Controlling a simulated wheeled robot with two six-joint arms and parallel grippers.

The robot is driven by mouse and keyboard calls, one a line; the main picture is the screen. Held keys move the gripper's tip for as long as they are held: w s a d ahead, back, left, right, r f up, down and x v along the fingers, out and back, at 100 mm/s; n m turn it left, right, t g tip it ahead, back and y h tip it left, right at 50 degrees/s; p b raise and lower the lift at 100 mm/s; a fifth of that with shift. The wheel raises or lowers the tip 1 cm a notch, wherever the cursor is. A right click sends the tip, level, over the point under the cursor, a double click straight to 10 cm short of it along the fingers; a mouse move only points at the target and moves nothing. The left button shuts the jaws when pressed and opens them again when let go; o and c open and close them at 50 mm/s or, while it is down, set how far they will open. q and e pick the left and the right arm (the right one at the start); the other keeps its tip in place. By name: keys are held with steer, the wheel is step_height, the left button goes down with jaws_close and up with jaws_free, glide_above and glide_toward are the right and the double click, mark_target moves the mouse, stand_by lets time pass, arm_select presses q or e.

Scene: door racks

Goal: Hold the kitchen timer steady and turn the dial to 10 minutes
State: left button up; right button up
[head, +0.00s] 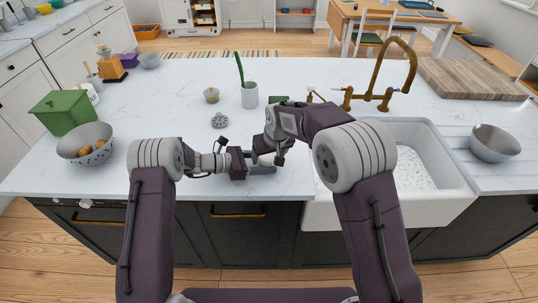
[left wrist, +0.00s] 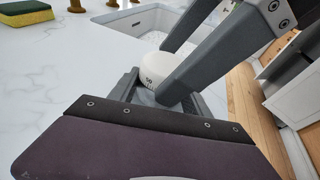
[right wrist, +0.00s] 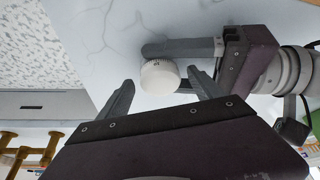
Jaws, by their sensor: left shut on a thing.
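The kitchen timer (right wrist: 160,76) is a small round white thing with dark marks on its side. In the left wrist view the timer (left wrist: 160,72) sits between the fingers of my left gripper (left wrist: 158,98), which is shut on it at the counter. My right gripper (right wrist: 160,78) is open, its fingertips apart on either side of the timer, with a gap visible in the right wrist view. In the head view my left gripper (head: 263,165) and right gripper (head: 272,155) meet near the counter's front edge, and the timer is mostly hidden there. The dial setting is not readable.
The white sink (head: 437,195) and brass faucet (head: 383,98) lie to the right. A colander (head: 86,150), a green box (head: 62,113), a small jar (head: 211,95) and a white cup (head: 250,96) stand left and behind. A green-and-yellow sponge (left wrist: 24,13) lies beyond the grippers.

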steer(key=c, duration=1.2)
steer(key=shift+a+m+h, duration=0.15)
steer(key=shift+m+h, duration=0.35)
steer(key=shift+m, duration=1)
steer(key=o, duration=1.4)
steer(key=v, duration=1.2)
arm_select(q)
steer(key=o, duration=1.1)
steer(key=shift+c, duration=0.2)
